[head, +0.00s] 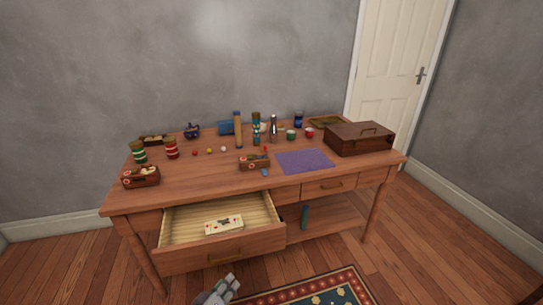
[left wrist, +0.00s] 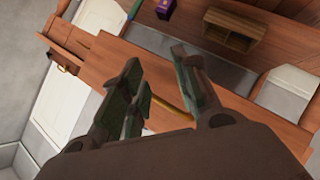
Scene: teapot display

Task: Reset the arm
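My left gripper (head: 222,288) shows at the bottom edge of the head view, in front of and below the open drawer (head: 222,257). The left wrist view shows its fingers (left wrist: 160,85) spread apart with nothing held between them. A brass-coloured handle (left wrist: 172,108) lies behind the fingers in that view; I cannot tell how far off it is. The drawer's own handle (head: 226,257) is on its front panel. A pale box with a picture on it (head: 224,225) lies inside the drawer. My right gripper is not in view.
The wooden desk (head: 210,182) carries jars, small balls, cups, a purple mat (head: 304,161) and a brown case (head: 359,138). The right drawer (head: 330,186) is shut. A patterned rug (head: 325,292) lies on the floor in front. A white door (head: 397,60) stands behind at right.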

